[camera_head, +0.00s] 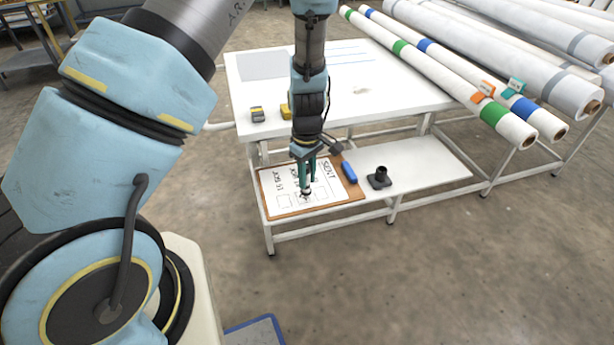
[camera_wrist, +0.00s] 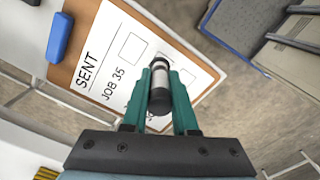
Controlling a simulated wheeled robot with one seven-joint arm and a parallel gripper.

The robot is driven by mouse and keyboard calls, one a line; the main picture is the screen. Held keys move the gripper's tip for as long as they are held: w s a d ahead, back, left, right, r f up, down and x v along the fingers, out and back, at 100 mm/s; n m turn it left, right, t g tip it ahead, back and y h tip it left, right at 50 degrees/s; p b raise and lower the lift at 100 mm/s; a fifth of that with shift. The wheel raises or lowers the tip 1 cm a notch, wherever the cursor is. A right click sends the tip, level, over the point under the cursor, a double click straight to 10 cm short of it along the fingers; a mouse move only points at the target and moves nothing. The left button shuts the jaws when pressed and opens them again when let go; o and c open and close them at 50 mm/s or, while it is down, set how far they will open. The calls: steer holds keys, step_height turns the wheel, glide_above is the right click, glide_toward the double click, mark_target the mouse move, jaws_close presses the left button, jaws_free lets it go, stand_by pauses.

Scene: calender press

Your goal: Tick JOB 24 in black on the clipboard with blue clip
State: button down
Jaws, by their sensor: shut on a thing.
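The clipboard (camera_head: 353,194) lies on the lower shelf of the white table, its blue clip (camera_head: 349,172) at the right edge. In the wrist view the clip (camera_wrist: 60,37) is at upper left. Its white sheet (camera_wrist: 97,45) reads SENT, then JOB 35 with an empty box (camera_wrist: 130,45); another box (camera_wrist: 187,75) is partly in view. JOB 24 cannot be read; the gripper and marker cover part of the sheet. My gripper (camera_head: 306,181) is shut on a black-and-white marker (camera_wrist: 160,88), over the sheet. I cannot tell whether its tip touches the paper.
A black stand (camera_head: 379,178) is on the shelf right of the clipboard. The white tabletop (camera_head: 390,85) overhangs behind the arm, with two small yellow-and-dark items (camera_head: 257,114) near its front edge. Long white rolls (camera_head: 450,75) lie at right. The shelf's right part is clear.

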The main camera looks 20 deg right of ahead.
steer(key=shift+r+p, duration=2.65)
steer(key=shift+r, duration=0.4)
